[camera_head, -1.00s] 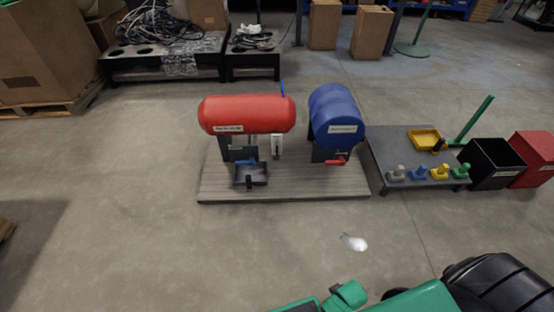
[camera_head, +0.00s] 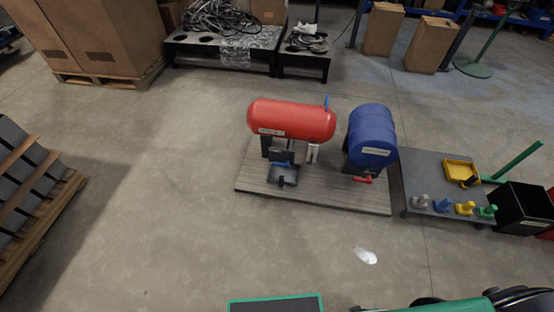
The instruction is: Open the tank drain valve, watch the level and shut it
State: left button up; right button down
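A red horizontal tank (camera_head: 291,119) stands on a low wooden platform (camera_head: 330,197) on the floor ahead. A small blue handle (camera_head: 326,102) rises at its top right. Below it are a blue lever-like part (camera_head: 282,164), a dark open tray (camera_head: 284,177) and a white upright piece (camera_head: 312,152) that may be the level gauge. A blue tank (camera_head: 371,136) stands to its right, with a red handle (camera_head: 363,180) below. Labels are too small to read. Neither gripper shows.
A low grey table (camera_head: 425,170) at the right holds a yellow tray (camera_head: 461,171) and several coloured valve-like pieces. A black bin (camera_head: 525,207) stands beside it. A white patch (camera_head: 366,256) lies on the floor. Racks with grey parts (camera_head: 22,190) are at the left.

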aim_at(286, 164)
jog(key=i+j+z, duration=0.1)
jog(key=z, duration=0.25)
jog(key=j+z, duration=0.1)
jog(key=z, duration=0.2)
jog(key=i+j+z, duration=0.1)
jog(key=j, duration=0.25)
jog(key=i+j, duration=0.25)
jog(key=j, duration=0.15)
jog(key=i+j+z, duration=0.15)
jog(key=j, duration=0.2)
jog(key=i+j+z, duration=0.1)
jog(key=j, duration=0.3)
jog(key=i+j, duration=0.15)
jog(key=j, duration=0.25)
jog(key=i+j+z, duration=0.15)
jog(key=j, duration=0.25)
jog(key=i+j, duration=0.1)
jog(key=j, duration=0.35)
jog(key=l+z, duration=0.05)
